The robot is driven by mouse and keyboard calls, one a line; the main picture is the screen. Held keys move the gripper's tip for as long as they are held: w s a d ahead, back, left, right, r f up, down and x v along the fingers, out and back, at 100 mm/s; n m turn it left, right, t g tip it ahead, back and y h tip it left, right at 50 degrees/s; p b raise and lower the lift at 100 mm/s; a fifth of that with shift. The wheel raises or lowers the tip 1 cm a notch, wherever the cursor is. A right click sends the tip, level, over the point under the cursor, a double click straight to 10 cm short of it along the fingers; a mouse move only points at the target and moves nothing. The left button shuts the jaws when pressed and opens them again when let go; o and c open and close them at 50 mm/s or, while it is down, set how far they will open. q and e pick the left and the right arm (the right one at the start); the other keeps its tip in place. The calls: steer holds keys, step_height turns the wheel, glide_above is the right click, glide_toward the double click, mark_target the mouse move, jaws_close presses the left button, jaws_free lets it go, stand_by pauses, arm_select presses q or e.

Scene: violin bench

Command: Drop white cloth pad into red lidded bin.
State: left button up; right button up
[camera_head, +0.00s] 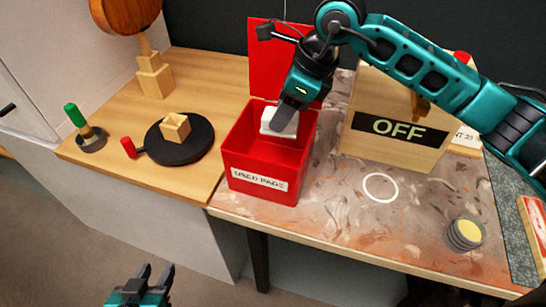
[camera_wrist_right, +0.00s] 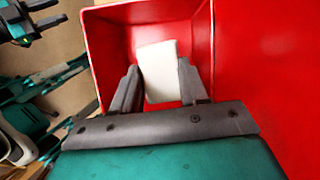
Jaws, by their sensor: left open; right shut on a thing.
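The white cloth pad (camera_head: 283,121) is at the bin's mouth, held by my right gripper (camera_head: 281,117). In the right wrist view the pad (camera_wrist_right: 159,70) sits between the two fingers, with the red bin's inside (camera_wrist_right: 117,45) around and behind it. I cannot tell exactly how deep the pad is. My left gripper (camera_head: 155,272) is open and empty, low in front of the bench.
Left of the bin are a black round plate (camera_head: 180,153) with a wooden block, a green-handled tool (camera_head: 75,115) and a violin part (camera_head: 125,15). Right of it are an "OFF" sign (camera_head: 400,130), a white ring mark (camera_head: 381,188) and a round tin (camera_head: 466,233).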

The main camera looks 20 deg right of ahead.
arm_select(q)
steer(key=shift+f, duration=0.1)
arm_select(e)
steer(key=o, duration=1.1)
arm_select(q)
steer(key=shift+s+a+p, duration=0.2)
steer(key=shift+a+p, duration=0.05)
steer(key=shift+p, duration=0.2)
arm_select(e)
steer(key=v, duration=1.3)
steer(key=shift+f, duration=0.1)
